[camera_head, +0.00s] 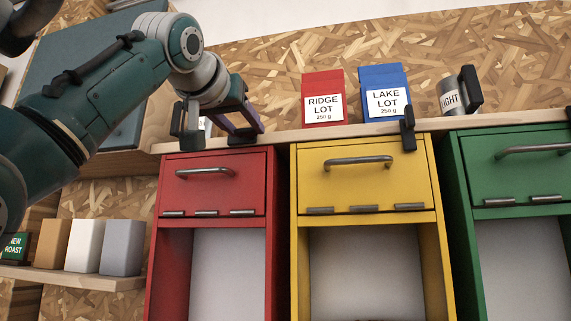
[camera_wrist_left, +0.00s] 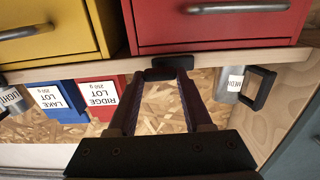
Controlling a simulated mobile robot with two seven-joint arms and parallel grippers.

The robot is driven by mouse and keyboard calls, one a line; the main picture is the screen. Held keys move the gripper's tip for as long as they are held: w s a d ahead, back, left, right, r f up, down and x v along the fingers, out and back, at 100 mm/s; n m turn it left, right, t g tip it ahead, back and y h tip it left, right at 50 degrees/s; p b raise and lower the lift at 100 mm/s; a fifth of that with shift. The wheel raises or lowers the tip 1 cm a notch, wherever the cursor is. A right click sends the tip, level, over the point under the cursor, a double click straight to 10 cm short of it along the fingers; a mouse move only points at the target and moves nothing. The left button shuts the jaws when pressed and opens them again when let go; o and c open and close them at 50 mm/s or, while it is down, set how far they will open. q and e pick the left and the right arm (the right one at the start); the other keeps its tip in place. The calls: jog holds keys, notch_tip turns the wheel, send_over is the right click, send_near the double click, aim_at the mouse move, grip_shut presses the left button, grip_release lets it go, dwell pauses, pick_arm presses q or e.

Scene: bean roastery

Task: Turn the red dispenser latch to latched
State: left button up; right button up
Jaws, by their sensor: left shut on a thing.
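The red dispenser (camera_head: 213,164) stands at the left of a row under a wooden shelf. Its black latch (camera_head: 243,136) sits on the shelf edge above the door, looking roughly crosswise. It also shows in the left wrist view (camera_wrist_left: 167,70). My left gripper (camera_head: 242,129) reaches it from above and is shut on the latch, one finger to each side; the fingertips hide part of it. The red door with its metal handle (camera_head: 205,172) looks closed. My right gripper is not in view.
Yellow (camera_head: 362,187) and green (camera_head: 513,181) dispensers stand to the right. The yellow one's black latch (camera_head: 408,128) is upright. Red (camera_head: 323,84) and blue (camera_head: 384,77) bags and a canister (camera_head: 453,98) stand on the shelf. Another canister (camera_wrist_left: 232,82) is close beside my gripper.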

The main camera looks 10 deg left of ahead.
pick_arm(q)
grip_shut()
jog(key=shift+f+n, duration=0.1)
jog(key=shift+n, duration=0.2)
jog(key=n+b, duration=0.1)
jog(key=n, duration=0.1)
jog(key=shift+f+n, duration=0.1)
jog(key=shift+n, duration=0.2)
jog(key=n+b, duration=0.1)
jog(key=n, duration=0.3)
jog(key=shift+a, duration=0.1)
jog(key=n, duration=1)
jog(key=shift+a+f+n+p, duration=0.1)
jog(key=shift+f+n+p, duration=0.05)
jog(key=shift+n+p, duration=0.2)
